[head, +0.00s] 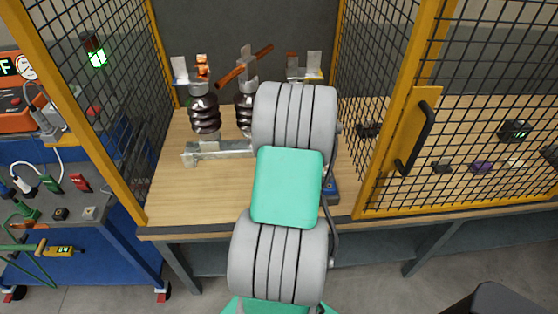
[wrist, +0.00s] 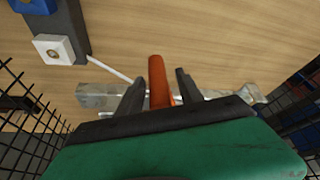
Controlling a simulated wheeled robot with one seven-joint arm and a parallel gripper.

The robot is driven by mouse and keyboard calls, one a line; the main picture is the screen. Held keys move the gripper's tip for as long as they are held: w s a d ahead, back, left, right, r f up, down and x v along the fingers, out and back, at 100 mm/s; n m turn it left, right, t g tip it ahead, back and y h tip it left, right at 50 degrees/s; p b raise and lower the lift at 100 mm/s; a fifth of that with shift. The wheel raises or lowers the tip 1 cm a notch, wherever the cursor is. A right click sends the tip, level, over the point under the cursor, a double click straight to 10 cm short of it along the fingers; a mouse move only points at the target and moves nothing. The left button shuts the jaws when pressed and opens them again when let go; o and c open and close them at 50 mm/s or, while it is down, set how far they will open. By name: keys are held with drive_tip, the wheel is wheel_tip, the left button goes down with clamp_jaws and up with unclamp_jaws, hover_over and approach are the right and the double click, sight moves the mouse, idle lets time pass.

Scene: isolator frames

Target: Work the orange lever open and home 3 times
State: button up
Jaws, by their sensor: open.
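The orange lever (wrist: 158,68) shows in the wrist view as a round orange bar standing between the two dark fingers of my gripper (wrist: 161,76). The fingers are open, one on each side of it, with a visible gap at the left finger. I cannot tell whether the right finger touches it. In the head view my arm hides my gripper. A tilted orange-brown bar (head: 245,66) rises to the right above the dark ribbed insulators (head: 204,115) there. I cannot tell whether it is the same part.
A metal base rail (head: 220,150) lies under the insulators on the wooden bench (head: 175,185). Yellow-framed mesh panels stand left and right, the right one with a black door handle (head: 420,135). A white square fitting (wrist: 53,49) sits near the lever in the wrist view.

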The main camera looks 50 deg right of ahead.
drive_tip(key=shift+w+d+f, duration=0.1)
drive_tip(key=shift+f, duration=0.2)
drive_tip(key=shift+c, duration=0.2)
clamp_jaws()
idle(1.0)
